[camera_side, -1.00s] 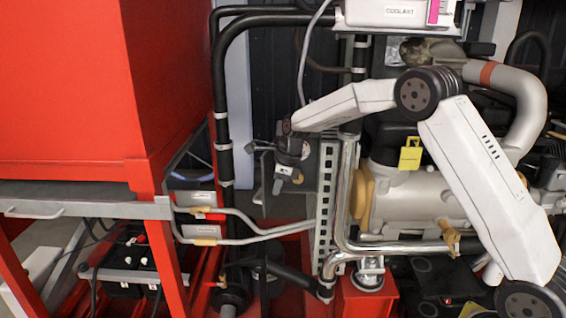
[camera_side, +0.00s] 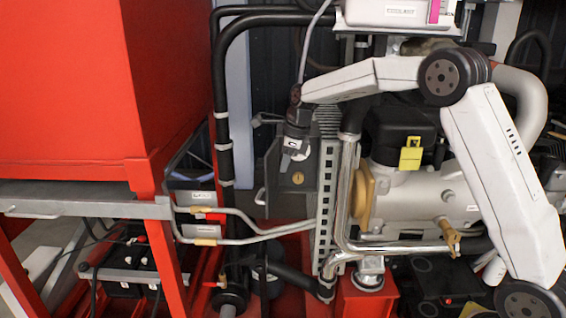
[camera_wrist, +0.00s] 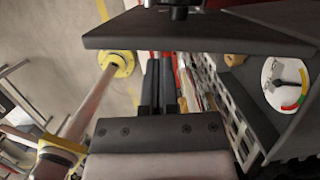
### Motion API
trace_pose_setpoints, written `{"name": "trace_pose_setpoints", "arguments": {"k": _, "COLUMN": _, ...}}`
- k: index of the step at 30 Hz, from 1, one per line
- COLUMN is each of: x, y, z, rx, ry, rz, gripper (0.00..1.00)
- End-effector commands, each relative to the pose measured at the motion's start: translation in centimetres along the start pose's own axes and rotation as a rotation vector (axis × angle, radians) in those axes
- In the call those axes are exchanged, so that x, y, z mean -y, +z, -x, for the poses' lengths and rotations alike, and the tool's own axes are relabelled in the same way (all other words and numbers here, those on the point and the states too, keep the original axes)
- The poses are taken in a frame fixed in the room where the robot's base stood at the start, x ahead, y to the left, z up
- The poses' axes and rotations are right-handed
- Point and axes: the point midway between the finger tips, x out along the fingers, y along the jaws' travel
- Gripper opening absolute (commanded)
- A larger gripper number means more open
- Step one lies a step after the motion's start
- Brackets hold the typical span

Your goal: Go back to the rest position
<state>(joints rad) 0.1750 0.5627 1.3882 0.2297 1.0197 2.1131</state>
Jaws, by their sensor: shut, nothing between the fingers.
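My gripper (camera_side: 287,162) points downward in the side view, in front of a dark grey box (camera_side: 298,190) with a brass round lock (camera_side: 298,178). In the wrist view its two dark fingers (camera_wrist: 160,85) lie side by side, closed, with nothing held between them. Whether the fingertips touch the box cannot be told from the side view. My arm is bent, with its elbow high at the right.
A perforated metal rail (camera_side: 327,200) stands right of the gripper, and a black pipe (camera_side: 222,120) to the left. The wrist view shows a dark panel (camera_wrist: 200,38) close ahead, a round gauge (camera_wrist: 289,86) at right and a yellow-flanged pipe (camera_wrist: 95,95) at left.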

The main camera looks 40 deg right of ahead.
Motion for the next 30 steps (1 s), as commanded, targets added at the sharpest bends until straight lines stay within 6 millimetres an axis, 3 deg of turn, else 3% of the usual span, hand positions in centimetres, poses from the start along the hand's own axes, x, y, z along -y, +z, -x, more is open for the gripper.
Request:
{"name": "trace_pose_setpoints", "arguments": {"k": 7, "x": 0.2, "y": 0.2, "z": 2.2, "rx": 0.007, "ry": -0.009, "rz": -0.001, "gripper": 0.0}}
{"name": "trace_pose_setpoints", "arguments": {"k": 19, "x": -0.3, "y": 0.0, "z": 2.2, "rx": 0.003, "ry": -0.013, "rz": 0.051, "gripper": 0.0}}
{"name": "trace_pose_setpoints", "arguments": {"k": 23, "x": -1.2, "y": -0.5, "z": 1.7, "rx": -0.007, "ry": -0.018, "rz": 0.155, "gripper": 0.0}}
{"name": "trace_pose_setpoints", "arguments": {"k": 30, "x": -4.3, "y": -2.4, "z": 0.3, "rx": -0.04, "ry": -0.032, "rz": 0.489, "gripper": 0.0}}
